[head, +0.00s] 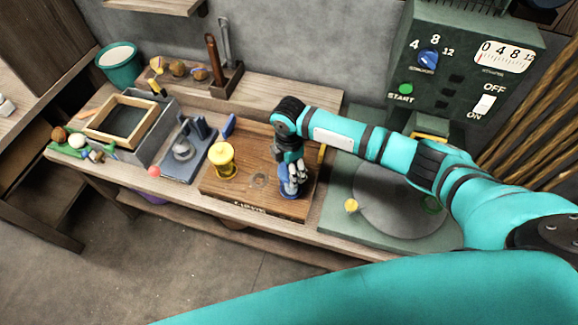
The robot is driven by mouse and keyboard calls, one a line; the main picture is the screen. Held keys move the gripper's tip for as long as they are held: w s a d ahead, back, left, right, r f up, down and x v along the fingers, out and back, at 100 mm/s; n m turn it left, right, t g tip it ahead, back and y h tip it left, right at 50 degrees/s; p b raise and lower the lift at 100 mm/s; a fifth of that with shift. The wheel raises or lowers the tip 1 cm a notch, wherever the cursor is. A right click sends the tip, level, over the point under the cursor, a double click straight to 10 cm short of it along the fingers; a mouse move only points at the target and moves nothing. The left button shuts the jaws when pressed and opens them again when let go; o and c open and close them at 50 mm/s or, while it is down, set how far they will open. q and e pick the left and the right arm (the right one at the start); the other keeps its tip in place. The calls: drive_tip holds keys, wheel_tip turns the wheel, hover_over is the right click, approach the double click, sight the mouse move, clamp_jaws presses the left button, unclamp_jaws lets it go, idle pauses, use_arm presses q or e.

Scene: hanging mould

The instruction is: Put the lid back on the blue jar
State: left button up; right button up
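A blue jar (290,189) stands at the right part of a wooden board on the bench. My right gripper (292,173) points down right over it and hides its top. I cannot tell whether the fingers are open, shut on the jar's lid or shut on the jar. A small blue piece (229,126) is at the board's back edge; I cannot tell whether it is a lid. My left gripper is not in view.
A yellow jar (223,161) stands on the wooden board (235,191), left of a round mark (261,180). A grey clamp-like device (184,150) and a framed box (123,120) are further left. A green machine with a round plate (385,205) is at right.

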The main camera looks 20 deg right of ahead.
drive_tip(key=o, duration=0.9)
drive_tip(key=shift+o, duration=0.5)
drive_tip(key=shift+r+p, duration=3.5)
drive_tip(key=shift+p, duration=0.1)
clamp_jaws()
